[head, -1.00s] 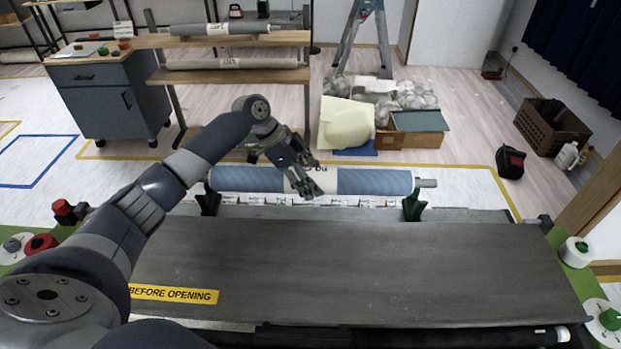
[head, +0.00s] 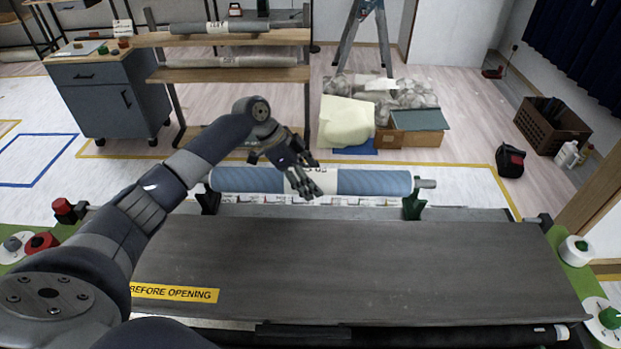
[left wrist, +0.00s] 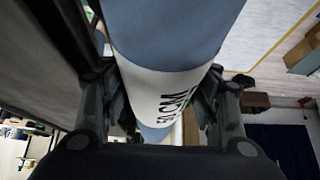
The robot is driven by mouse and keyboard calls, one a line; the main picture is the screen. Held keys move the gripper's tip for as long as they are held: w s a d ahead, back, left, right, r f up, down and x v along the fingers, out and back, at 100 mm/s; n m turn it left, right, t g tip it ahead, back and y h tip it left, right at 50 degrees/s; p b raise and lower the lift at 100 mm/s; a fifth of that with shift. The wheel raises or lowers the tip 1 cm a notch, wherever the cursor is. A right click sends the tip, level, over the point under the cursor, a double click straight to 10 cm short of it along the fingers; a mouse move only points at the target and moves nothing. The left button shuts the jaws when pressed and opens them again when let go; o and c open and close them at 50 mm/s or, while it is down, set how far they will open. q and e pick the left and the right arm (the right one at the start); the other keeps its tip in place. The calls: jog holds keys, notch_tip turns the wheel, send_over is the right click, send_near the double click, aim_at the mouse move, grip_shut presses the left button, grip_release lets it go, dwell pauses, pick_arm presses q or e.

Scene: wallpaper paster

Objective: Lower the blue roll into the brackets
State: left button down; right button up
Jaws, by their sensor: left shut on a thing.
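The blue roll (head: 375,182) lies level across the far side of the machine, with a white printed label band around its middle. It also shows in the left wrist view (left wrist: 175,30). My left gripper (head: 309,188) is shut on the roll at the label, with a finger on either side of it in the left wrist view (left wrist: 160,98). The right bracket (head: 413,207) and left bracket (head: 208,202) are dark green and stand under the roll's ends. I cannot tell whether the roll touches them. My right gripper is not in view.
A wide grey machine cover (head: 350,270) fills the near side. Beyond the roll stand a shelf (head: 230,75) with more rolls, a blue cabinet (head: 110,100), a stepladder (head: 365,35) and a cardboard box (head: 415,138). The floor right behind the roll is clear.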

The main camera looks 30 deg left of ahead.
pick_arm(q)
jog(key=shift+w+f+b, duration=0.1)
jog(key=shift+f+b, duration=1.35)
jog(key=shift+f, duration=1)
jog(key=c, duration=0.5)
grip_release()
jog(key=shift+s+f, duration=0.25)
jog(key=shift+f, duration=0.05)
jog(key=v, duration=1.2)
jog(key=shift+r, duration=0.25)
jog(key=shift+w, duration=0.1)
